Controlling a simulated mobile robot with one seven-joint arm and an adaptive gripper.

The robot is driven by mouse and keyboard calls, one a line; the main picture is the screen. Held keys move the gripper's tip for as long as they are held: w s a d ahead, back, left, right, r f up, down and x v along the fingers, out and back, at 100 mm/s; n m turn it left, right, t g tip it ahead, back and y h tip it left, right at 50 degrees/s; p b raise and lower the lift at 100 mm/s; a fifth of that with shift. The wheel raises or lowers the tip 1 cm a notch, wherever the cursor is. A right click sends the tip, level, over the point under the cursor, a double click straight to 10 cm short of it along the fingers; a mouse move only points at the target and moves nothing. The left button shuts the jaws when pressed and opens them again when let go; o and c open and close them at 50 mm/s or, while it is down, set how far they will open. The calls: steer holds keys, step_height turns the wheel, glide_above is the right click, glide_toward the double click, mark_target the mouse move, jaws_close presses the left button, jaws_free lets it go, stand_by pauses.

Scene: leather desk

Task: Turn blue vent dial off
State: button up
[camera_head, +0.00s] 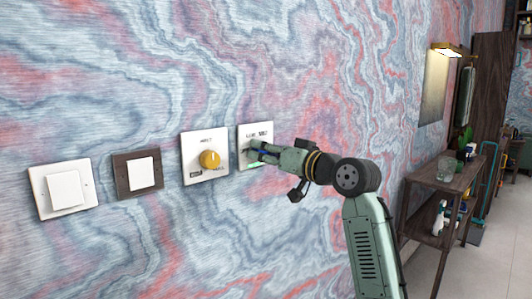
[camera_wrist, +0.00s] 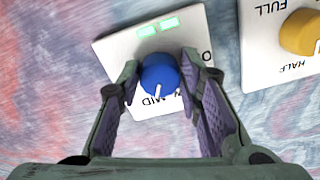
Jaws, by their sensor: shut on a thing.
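The blue vent dial (camera_wrist: 160,74) sits on a white wall plate (camera_wrist: 115,45) in the wrist view. Its white pointer mark points down in that picture, near the upside-down letters MID. Two green lights glow on the plate above the dial. My gripper (camera_wrist: 161,64) has one finger on each side of the dial and is shut on it. In the head view my gripper (camera_head: 254,151) reaches the rightmost white plate (camera_head: 258,131) from the right, and the dial is mostly hidden behind the fingers.
A yellow dial (camera_head: 209,159) on its own white plate is close by, left in the head view; it also shows at the right of the wrist view (camera_wrist: 300,32). Two switches, brown-framed (camera_head: 140,174) and white (camera_head: 66,189), are further left. A wooden shelf (camera_head: 445,180) stands right.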

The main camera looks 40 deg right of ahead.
steer(key=shift+n, duration=0.3)
steer(key=shift+n+b, duration=0.5)
steer(key=shift+n, duration=0.6)
steer(key=n+b, duration=0.1)
steer(key=n, duration=0.3)
steer(key=shift+d, duration=0.1)
steer(key=n+b, duration=0.2)
steer(key=n, duration=0.6)
steer(key=n+b, duration=0.1)
steer(key=n, duration=0.8)
steer(key=shift+d+r+b, duration=0.15)
steer(key=shift+r+b, duration=0.05)
steer(key=shift+b, duration=0.2)
steer(key=o, duration=1.2)
steer(key=shift+c, duration=0.2)
